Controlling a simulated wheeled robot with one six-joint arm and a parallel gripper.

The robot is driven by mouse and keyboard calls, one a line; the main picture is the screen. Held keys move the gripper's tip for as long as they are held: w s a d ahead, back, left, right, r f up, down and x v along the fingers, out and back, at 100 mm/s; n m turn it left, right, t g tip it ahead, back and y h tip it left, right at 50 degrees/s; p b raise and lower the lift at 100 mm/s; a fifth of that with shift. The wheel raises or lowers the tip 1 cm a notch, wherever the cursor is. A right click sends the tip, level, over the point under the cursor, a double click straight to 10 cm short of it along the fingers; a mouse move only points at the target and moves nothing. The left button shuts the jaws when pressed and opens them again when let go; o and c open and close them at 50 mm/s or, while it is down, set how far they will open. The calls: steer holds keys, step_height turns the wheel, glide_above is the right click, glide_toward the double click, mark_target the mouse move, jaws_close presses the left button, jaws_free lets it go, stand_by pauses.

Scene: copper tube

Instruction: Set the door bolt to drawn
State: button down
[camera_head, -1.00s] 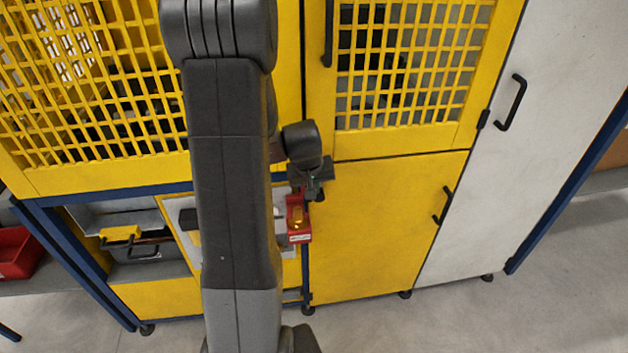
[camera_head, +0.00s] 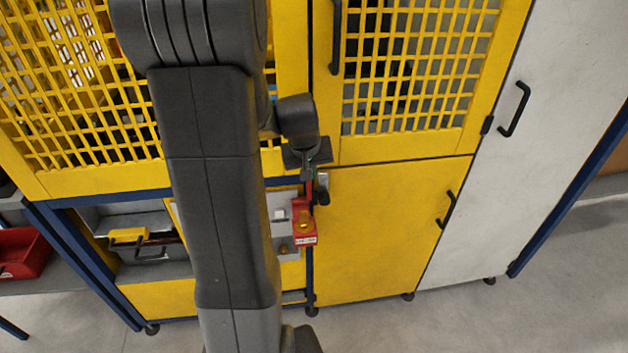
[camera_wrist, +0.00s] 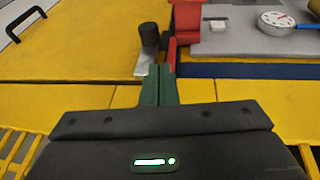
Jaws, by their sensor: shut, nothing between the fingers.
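A black knob (camera_head: 322,195) on a pale metal plate sits at the upper left edge of the lower yellow door (camera_head: 375,235); it looks like the door bolt's handle. In the wrist view the knob (camera_wrist: 149,38) stands on its pale plate (camera_wrist: 145,62), just past my fingertips and slightly left. My gripper (camera_wrist: 158,75) is shut and empty, its green fingers close together. In the head view my gripper (camera_head: 308,173) is just above and left of the knob. Whether it touches the plate I cannot tell. The bolt's bar is mostly hidden.
A red box (camera_head: 304,233) with a yellow piece is mounted just below and left of the knob; a red strip (camera_wrist: 172,52) runs close beside my fingers. A grey panel with a round dial (camera_wrist: 277,20) lies beyond. The door's black handle (camera_head: 446,208) is well right.

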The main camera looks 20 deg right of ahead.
steer(key=v, duration=0.4)
steer(key=shift+s+a+r, duration=0.1)
steer(key=shift+r, duration=0.25)
steer(key=shift+f, duration=0.1)
steer(key=p, duration=0.2)
glide_toward(324, 189)
steer(key=a+f, duration=0.1)
steer(key=f, duration=0.1)
steer(key=shift+d+f+p, duration=0.2)
steer(key=shift+d+p, duration=0.3)
steer(key=shift+p, duration=0.5)
steer(key=shift+r, duration=0.15)
